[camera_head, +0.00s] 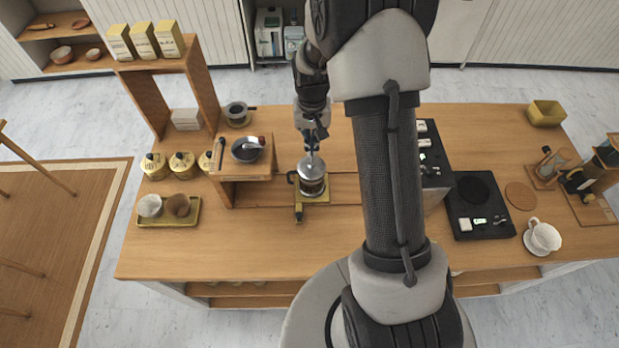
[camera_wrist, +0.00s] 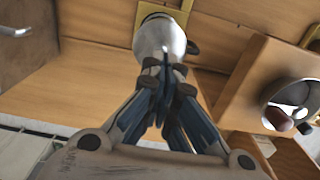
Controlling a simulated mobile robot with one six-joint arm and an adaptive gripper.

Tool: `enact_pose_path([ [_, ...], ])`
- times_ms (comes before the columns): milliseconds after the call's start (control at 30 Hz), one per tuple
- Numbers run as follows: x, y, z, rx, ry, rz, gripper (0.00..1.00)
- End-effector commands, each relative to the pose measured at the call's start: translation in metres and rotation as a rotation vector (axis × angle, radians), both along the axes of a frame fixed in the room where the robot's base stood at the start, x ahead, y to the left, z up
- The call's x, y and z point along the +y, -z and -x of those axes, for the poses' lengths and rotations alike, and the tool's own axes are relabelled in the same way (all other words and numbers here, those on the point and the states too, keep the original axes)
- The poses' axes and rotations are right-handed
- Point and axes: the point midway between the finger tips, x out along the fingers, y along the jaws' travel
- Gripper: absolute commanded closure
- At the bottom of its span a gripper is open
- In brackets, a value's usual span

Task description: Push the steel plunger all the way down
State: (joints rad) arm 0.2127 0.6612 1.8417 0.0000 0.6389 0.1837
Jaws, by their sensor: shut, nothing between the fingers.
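A glass French press (camera_head: 313,185) with a steel lid stands upright on a small yellow stand (camera_head: 322,197) near the middle of the wooden counter. Its black handle points left in the head view. The steel plunger (camera_head: 312,161) rises from the lid. My gripper (camera_head: 312,146) is shut and empty, pointing down right above the plunger. In the wrist view the closed fingertips (camera_wrist: 166,68) lie in front of the shiny press lid (camera_wrist: 158,38) and hide the plunger knob. I cannot tell whether the fingertips touch the knob.
A wooden riser (camera_head: 230,170) with a dark bowl (camera_head: 247,149) stands left of the press. Yellow canisters (camera_head: 154,166) and a tray (camera_head: 190,214) with two cups are farther left. A black scale (camera_head: 468,222) and a white cup (camera_head: 542,236) are at right. The counter's front is clear.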

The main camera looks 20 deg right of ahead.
Motion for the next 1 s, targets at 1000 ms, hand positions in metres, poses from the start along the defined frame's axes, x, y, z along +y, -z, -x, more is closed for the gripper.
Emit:
enact_pose_path([
  [1000, 0.000, 0.014, 0.000, 0.000, 0.000, 0.000, 1.00],
])
